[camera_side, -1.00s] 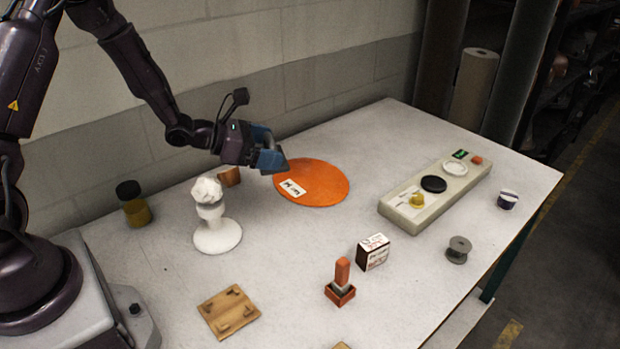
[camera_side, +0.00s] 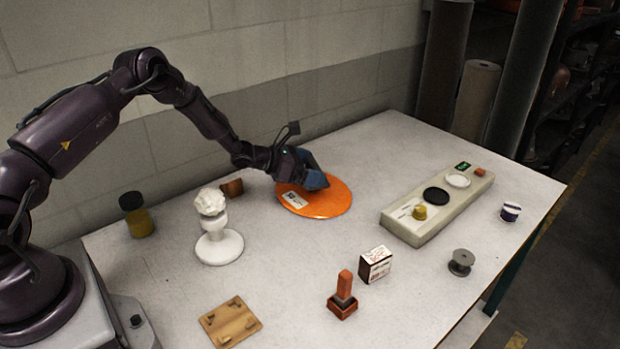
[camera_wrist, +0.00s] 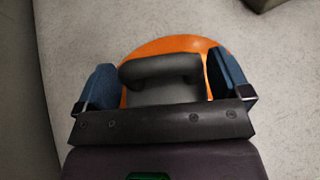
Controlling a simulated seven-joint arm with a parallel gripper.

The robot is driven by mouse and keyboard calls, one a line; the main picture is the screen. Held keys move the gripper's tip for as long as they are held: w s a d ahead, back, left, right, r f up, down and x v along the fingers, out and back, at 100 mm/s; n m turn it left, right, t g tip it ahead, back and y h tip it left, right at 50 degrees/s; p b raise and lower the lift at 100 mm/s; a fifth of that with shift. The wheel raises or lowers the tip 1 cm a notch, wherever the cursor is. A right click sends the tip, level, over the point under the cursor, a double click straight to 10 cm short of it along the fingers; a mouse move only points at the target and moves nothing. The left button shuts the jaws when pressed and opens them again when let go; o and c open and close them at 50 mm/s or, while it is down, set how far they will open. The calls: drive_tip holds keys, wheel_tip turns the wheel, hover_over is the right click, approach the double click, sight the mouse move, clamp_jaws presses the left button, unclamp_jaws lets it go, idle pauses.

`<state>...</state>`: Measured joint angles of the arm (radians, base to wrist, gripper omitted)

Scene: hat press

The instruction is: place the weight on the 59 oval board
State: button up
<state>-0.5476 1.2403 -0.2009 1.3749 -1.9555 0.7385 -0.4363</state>
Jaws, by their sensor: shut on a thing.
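The orange oval board (camera_side: 335,205) lies flat at the back middle of the table, with a white label (camera_side: 296,200) whose print I cannot read surely. My gripper (camera_side: 316,181) is over this board in the side view and hides part of it. In the wrist view the blue fingers of my gripper (camera_wrist: 165,82) are on either side of a dark weight with a thick rounded handle (camera_wrist: 160,67), and are shut on it. The orange board (camera_wrist: 160,44) shows behind the weight. The weight is hidden in the side view, and I cannot tell whether it touches the board.
A long pale block (camera_side: 450,212) with discs and a yellow knob is right of the board. A white stand (camera_side: 219,245) with a crumpled top and a brown block (camera_side: 232,188) are left. A small box (camera_side: 376,264) and red stamp-like piece (camera_side: 343,297) are in front. The table between is clear.

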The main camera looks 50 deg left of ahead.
drive_tip(key=shift+w+f, duration=0.15)
drive_tip(key=shift+f, duration=1.4)
